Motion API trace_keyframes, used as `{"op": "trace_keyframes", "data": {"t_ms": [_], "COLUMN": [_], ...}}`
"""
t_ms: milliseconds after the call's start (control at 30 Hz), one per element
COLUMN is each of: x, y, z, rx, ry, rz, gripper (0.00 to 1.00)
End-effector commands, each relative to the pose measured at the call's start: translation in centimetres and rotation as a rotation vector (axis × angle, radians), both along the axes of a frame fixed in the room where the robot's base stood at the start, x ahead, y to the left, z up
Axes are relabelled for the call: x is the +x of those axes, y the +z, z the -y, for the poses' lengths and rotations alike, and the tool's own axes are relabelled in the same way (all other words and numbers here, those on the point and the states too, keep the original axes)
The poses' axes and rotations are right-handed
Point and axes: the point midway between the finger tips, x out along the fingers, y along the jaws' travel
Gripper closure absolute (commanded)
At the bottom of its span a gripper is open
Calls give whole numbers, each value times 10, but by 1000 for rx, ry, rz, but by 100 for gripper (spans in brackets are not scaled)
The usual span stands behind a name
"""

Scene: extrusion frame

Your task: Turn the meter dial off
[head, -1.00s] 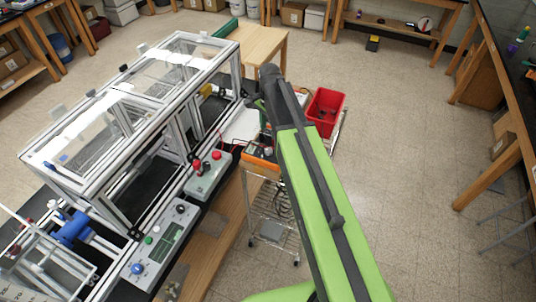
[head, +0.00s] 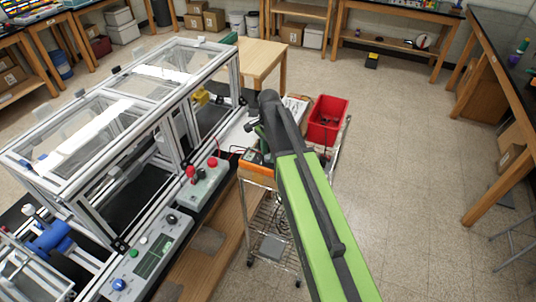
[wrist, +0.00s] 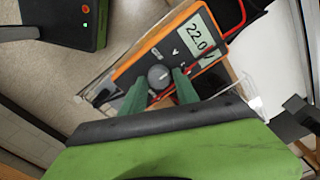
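The orange and dark meter (wrist: 170,55) lies tilted in the wrist view, with its lit display (wrist: 197,33) reading about 22.0. Its round grey dial (wrist: 158,76) has a pale pointer mark. My gripper (wrist: 159,80) has two green fingers, one on each side of the dial and apart from each other. I cannot tell whether either finger touches the dial. In the head view the meter (head: 258,164) shows as an orange patch on the wire cart, and my arm hides part of it and my fingertips.
A red bin (head: 327,119) stands at the back of the wire cart (head: 272,225). The framed glass enclosure (head: 120,125) and a grey control box with red knobs (head: 201,184) are to the left. A red lead (wrist: 236,20) runs by the meter. Open floor lies right.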

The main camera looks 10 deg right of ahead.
Motion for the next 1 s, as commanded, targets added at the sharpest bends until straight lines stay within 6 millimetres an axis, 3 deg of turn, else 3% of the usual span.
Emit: {"op": "trace_keyframes", "data": {"t_ms": [33,267,667,1000], "x": [0,0,0,1], "y": [0,0,0,0], "z": [0,0,-1,-1], "rx": [0,0,0,-1], "ry": [0,1,54,299], "rz": [0,0,0,-1], "gripper": [72,100,100,100]}}
